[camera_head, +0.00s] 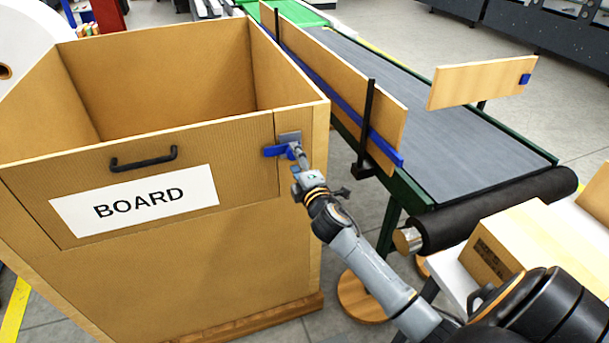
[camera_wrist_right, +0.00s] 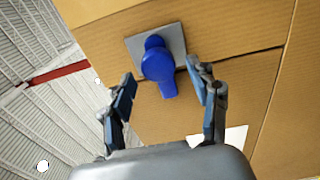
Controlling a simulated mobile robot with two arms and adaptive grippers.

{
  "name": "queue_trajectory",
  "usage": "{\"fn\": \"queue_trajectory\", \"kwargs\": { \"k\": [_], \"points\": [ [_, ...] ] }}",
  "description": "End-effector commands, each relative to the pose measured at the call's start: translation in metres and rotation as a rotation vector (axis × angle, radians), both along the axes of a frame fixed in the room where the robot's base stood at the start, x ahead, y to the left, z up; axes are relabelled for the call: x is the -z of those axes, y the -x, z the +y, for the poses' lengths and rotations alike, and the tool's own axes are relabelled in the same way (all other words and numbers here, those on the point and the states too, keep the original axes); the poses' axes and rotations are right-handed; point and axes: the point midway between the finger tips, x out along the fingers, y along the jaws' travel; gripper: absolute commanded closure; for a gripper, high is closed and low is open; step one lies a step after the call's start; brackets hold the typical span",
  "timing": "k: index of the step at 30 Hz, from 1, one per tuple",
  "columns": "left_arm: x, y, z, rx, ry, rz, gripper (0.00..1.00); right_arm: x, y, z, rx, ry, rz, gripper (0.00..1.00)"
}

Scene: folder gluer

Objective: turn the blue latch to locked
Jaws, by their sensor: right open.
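The blue latch (camera_head: 276,151) is on a grey plate (camera_head: 290,137) at the top right corner of the front panel of a cardboard bin (camera_head: 200,255). In the head view its handle points left, about level, over the panel. In the right wrist view the blue latch (camera_wrist_right: 159,66) lies ahead, between and beyond the fingertips. My right gripper (camera_head: 296,158) is open in front of the latch, with one finger on each side in the wrist view (camera_wrist_right: 166,88). I cannot tell whether a finger touches the latch. My left gripper is not in view.
The bin's panel has a black handle (camera_head: 143,160) and a white BOARD label (camera_head: 135,201). A conveyor (camera_head: 440,140) with a wooden side guide (camera_head: 340,80) runs right of the bin. A box (camera_head: 515,243) stands at the lower right, near my right arm.

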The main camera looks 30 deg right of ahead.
Motion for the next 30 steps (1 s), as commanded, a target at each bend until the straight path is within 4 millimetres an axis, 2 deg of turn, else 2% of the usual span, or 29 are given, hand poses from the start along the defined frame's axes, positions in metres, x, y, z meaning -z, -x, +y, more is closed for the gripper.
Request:
{"fn": "queue_trajectory", "kwargs": {
  "k": [1, 6, 12, 17, 30],
  "points": [
    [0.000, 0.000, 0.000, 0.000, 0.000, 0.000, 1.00, 0.002, 0.013, 0.003, -0.001, -0.001, 0.003, 0.40],
    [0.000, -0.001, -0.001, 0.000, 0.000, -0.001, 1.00, 0.001, 0.047, 0.011, -0.001, -0.001, 0.003, 0.40],
    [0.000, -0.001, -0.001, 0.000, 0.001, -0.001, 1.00, 0.001, 0.073, 0.018, 0.000, 0.000, 0.002, 0.40],
    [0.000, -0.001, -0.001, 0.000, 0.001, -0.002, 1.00, 0.000, 0.080, 0.019, 0.001, 0.001, 0.001, 0.40],
    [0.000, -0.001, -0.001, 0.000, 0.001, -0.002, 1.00, 0.000, 0.080, 0.019, 0.000, 0.001, 0.000, 0.40]
  ]
}}
